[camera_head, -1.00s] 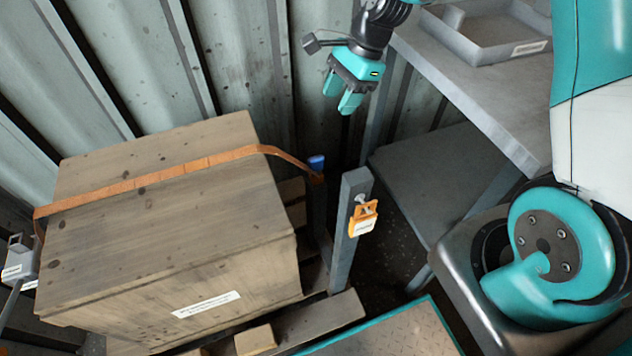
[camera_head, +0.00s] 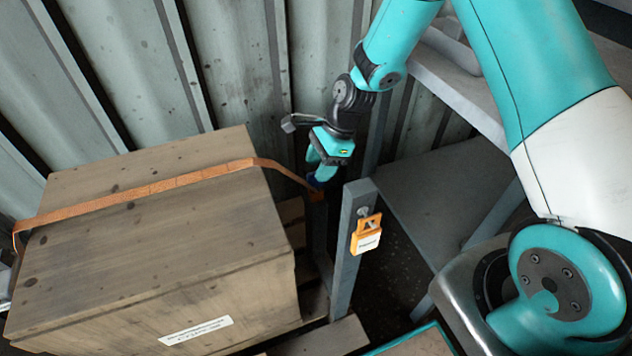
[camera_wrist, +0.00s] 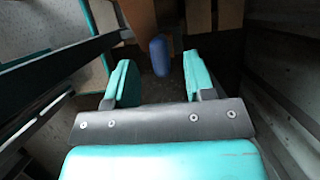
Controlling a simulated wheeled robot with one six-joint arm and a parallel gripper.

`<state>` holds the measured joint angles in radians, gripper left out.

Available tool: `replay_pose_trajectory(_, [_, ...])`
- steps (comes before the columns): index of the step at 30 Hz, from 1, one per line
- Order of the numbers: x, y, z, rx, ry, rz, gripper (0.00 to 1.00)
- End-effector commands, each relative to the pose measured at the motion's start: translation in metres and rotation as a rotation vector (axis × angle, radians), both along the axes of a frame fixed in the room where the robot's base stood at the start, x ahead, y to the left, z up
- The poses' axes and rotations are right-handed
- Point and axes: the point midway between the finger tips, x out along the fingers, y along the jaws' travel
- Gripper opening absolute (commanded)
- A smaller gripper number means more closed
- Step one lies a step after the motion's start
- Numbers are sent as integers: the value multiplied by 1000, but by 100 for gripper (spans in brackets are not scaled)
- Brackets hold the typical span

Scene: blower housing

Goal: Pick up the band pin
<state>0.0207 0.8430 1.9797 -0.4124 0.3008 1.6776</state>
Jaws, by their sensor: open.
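The band pin shows as a blue rounded knob (camera_wrist: 159,55) in the wrist view, ahead of the gap between my jaws. In the head view a small bit of the blue pin (camera_head: 314,183) shows just under my fingertips. It sits at the end of the orange band (camera_head: 150,190), by a grey post. My gripper (camera_head: 317,170) is open above the pin. In the wrist view its two teal fingers (camera_wrist: 155,85) stand apart with nothing between them, the pin a little beyond their tips. The lower part of the pin is hidden.
A wooden crate (camera_head: 150,250) under the band stands at the left. A grey post (camera_head: 347,245) with an orange padlock tag (camera_head: 366,236) rises right of the pin. A grey shelf (camera_head: 440,200) lies further right. The corrugated wall (camera_head: 235,70) is behind.

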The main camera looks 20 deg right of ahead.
Motion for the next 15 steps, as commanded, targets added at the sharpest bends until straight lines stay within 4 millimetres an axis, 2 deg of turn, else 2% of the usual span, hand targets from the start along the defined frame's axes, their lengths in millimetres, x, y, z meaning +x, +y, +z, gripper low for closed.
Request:
replay_pose_trajectory(7, [-1, 15, -37, 0, 2, 2, 49])
replay_pose_trajectory(15, [0, 18, -41, 0, 0, -1, 49])
